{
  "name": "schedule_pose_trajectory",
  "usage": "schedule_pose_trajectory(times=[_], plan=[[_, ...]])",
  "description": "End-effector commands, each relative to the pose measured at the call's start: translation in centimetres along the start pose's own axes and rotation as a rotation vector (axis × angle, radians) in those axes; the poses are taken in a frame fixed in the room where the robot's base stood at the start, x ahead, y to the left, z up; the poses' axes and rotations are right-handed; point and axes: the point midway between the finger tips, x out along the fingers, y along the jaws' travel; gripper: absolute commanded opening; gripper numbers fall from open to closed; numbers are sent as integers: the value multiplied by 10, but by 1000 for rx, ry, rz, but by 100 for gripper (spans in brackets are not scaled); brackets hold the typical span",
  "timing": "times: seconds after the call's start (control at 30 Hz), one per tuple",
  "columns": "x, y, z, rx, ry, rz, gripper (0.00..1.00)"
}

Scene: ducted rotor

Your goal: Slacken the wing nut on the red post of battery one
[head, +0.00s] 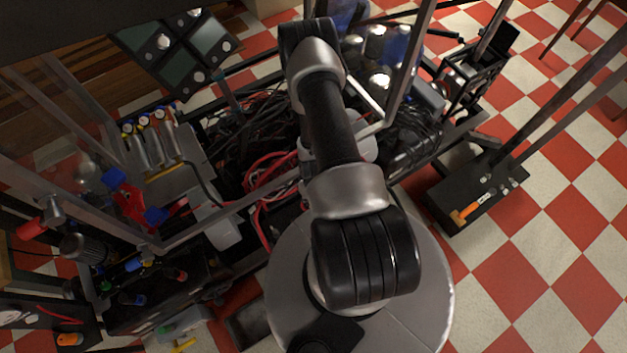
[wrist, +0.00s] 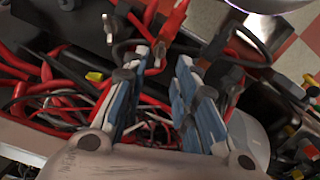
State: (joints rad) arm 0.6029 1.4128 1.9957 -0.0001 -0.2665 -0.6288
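My gripper (wrist: 165,72) shows in the wrist view with its blue and grey fingers spread apart and nothing between them. Beyond the fingers are red and black cables (wrist: 62,85) and a red lead (wrist: 172,22) near the top. A dark box (wrist: 75,22) lies at the upper left of the wrist view.
Metal frame bars cross the head view. Red cables (head: 268,172) and dark cables (head: 412,140) crowd the middle. A dark bench with coloured parts (head: 165,290) is at lower left. A black tray (head: 452,196) with an orange tool (head: 464,213) is at right, by open checkered floor (head: 545,235).

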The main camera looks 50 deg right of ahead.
Motion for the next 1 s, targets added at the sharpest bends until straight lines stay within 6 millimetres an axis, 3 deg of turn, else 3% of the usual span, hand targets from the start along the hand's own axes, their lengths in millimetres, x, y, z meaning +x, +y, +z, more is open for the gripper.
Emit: schedule_pose_trajectory(times=[0.1, 0.3, 1.0], plan=[[-24, 1, -1, 0, 2, 2, 27], [-45, 0, 0, 0, 1, 1, 27], [-49, 0, 0, 0, 0, 0, 27]])
